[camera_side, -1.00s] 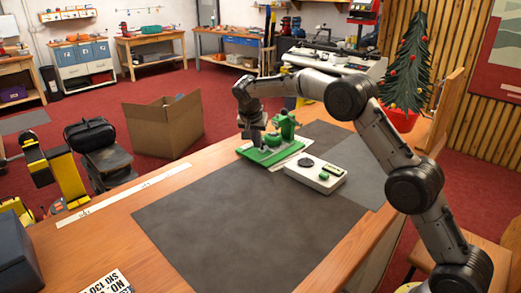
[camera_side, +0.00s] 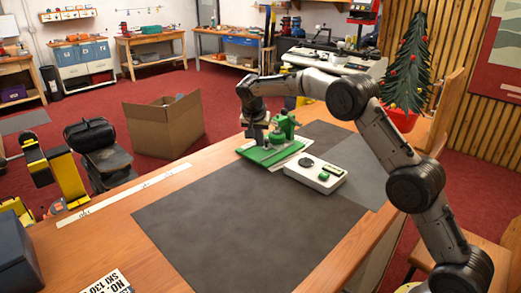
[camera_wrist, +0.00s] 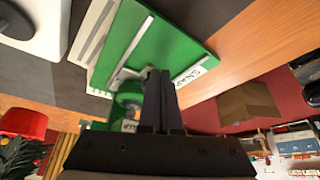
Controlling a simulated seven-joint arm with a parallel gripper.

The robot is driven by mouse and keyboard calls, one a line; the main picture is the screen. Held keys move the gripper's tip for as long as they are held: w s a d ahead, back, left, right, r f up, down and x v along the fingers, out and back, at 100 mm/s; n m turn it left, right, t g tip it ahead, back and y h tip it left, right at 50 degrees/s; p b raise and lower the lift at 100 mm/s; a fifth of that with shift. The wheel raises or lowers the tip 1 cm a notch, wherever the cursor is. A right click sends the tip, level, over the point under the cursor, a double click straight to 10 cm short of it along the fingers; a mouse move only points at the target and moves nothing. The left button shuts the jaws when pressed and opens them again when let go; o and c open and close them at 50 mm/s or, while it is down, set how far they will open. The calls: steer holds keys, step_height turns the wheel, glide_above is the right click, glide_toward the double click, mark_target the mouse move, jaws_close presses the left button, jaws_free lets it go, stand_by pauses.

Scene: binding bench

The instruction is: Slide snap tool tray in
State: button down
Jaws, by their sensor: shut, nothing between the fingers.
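The green snap tool (camera_side: 284,128) stands at the far edge of the bench. Its flat green plate (camera_side: 268,156) reaches toward the left, and the plate also fills the upper middle of the wrist view (camera_wrist: 180,48), with a white "SNAP" label (camera_wrist: 190,76) on its edge. I cannot tell which part is the tray. My gripper (camera_side: 258,140) points down at the plate beside the tool's upright. In the wrist view its dark fingers (camera_wrist: 158,72) are together and empty, close to a grey metal piece (camera_wrist: 122,76) on the plate. Contact is unclear.
A cream box (camera_side: 316,174) with a black disc and a green part sits just right of the tool. White sheets (camera_wrist: 96,32) lie beside the green plate. The dark mat (camera_side: 240,220) in front is clear. A cardboard box (camera_side: 163,125) stands beyond the bench.

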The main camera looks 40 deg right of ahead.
steer(key=shift+a, duration=0.3)
step_height(320, 180, up, 10)
stand_by(1.0)
